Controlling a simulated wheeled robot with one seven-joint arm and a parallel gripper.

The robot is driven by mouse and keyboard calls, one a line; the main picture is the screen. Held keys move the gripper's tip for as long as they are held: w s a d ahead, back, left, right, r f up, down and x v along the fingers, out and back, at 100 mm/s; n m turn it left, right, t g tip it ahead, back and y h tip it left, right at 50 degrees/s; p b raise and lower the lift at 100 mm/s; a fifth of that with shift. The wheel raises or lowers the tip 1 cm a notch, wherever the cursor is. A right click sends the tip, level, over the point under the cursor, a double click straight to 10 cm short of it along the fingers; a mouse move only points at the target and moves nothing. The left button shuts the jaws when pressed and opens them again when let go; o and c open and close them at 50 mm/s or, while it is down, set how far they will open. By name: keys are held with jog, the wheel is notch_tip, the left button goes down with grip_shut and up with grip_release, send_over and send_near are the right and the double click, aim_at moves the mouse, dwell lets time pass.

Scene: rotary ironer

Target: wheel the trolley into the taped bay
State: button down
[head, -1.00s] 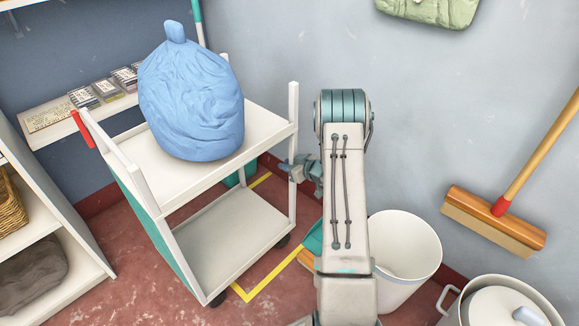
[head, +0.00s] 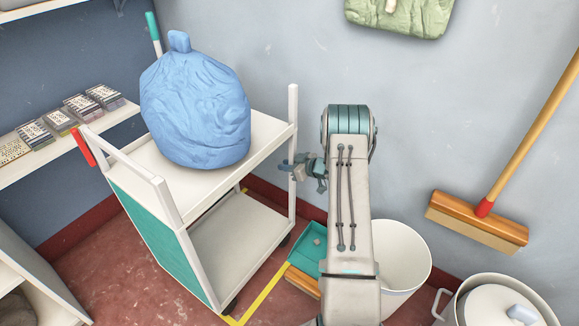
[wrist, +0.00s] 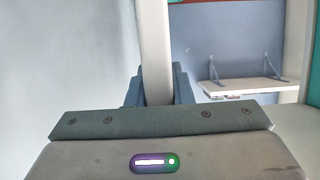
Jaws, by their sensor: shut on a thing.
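The white trolley (head: 268,128) with teal side panels and a red-gripped handle (head: 83,147) stands upright near the back wall. A blue tied bag (head: 195,110) rests on its top shelf. My gripper (head: 297,168) is shut on the trolley's far right corner post; in the wrist view the white post (wrist: 155,50) rises between the fingers (wrist: 158,90). Yellow tape (head: 265,292) marks the bay on the floor. A tape line runs just right of the trolley's right-hand wheels (head: 230,305). The trolley hides much of the bay, including most of its left side.
A teal dustpan (head: 312,245) and a white bin (head: 403,258) stand right of the tape. A lidded pot (head: 500,300) is at the lower right. A broom (head: 478,220) leans on the wall. A shelf with small boxes (head: 62,122) is at left, close to the handle.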

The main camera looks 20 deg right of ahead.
jog(key=shift+w+d, duration=0.5)
jog(key=shift+d, duration=0.15)
jog(key=c, duration=1.2)
grip_release()
jog(key=shift+d, duration=0.1)
jog(key=p+v, duration=0.4)
jog(key=v, duration=0.9)
jog(key=shift+s+d+r, duration=0.15)
jog(key=shift+s+r, duration=0.1)
jog(key=shift+s, duration=0.05)
